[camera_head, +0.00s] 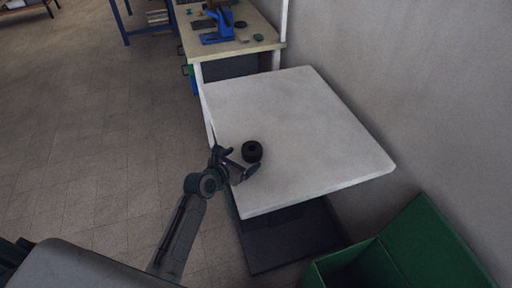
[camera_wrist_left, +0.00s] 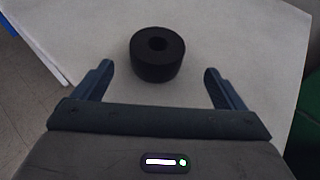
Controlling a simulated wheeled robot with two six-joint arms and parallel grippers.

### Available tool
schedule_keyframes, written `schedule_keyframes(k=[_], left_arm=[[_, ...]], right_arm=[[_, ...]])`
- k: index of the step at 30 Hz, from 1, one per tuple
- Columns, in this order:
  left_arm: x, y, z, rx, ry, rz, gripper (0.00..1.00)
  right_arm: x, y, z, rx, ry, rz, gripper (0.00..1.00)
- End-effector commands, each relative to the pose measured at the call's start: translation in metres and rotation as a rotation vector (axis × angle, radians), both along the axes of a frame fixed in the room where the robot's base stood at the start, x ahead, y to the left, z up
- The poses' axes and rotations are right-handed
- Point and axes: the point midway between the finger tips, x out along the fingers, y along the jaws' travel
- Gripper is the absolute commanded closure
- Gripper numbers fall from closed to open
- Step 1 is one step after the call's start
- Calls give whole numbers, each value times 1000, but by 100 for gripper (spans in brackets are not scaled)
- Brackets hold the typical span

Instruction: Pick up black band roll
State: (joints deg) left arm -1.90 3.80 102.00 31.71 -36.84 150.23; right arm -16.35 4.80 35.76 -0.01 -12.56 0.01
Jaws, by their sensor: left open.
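The black band roll (camera_head: 252,151) is a short, thick black ring lying flat on the light grey table (camera_head: 290,115), near its left edge. In the left wrist view the roll (camera_wrist_left: 157,55) shows its round hole on top. My left gripper (camera_head: 238,164) is at the table's left edge, just beside the roll. In the left wrist view its two fingers (camera_wrist_left: 160,82) are spread wide and empty, with the roll ahead of them and roughly centred between them. I see no contact with the roll. My right gripper is not in view.
The rest of the tabletop is clear. A green bin (camera_head: 420,245) with a raised lid stands at the lower right. A wall (camera_head: 400,70) runs along the right. A workbench (camera_head: 255,40) with a blue tool (camera_head: 217,25) stands behind. Open floor (camera_head: 90,130) lies left.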

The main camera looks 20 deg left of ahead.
Motion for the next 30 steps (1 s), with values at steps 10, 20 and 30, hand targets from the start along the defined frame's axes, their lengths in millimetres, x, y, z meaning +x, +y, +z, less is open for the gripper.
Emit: schedule_keyframes(k=[10,20,30], left_arm=[[32,-10,-12,1,0,0,8],[69,-18,-28,1,1,1,8],[73,-20,-31,2,1,1,10]], right_arm=[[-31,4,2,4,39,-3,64],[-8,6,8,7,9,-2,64],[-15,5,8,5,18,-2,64]])
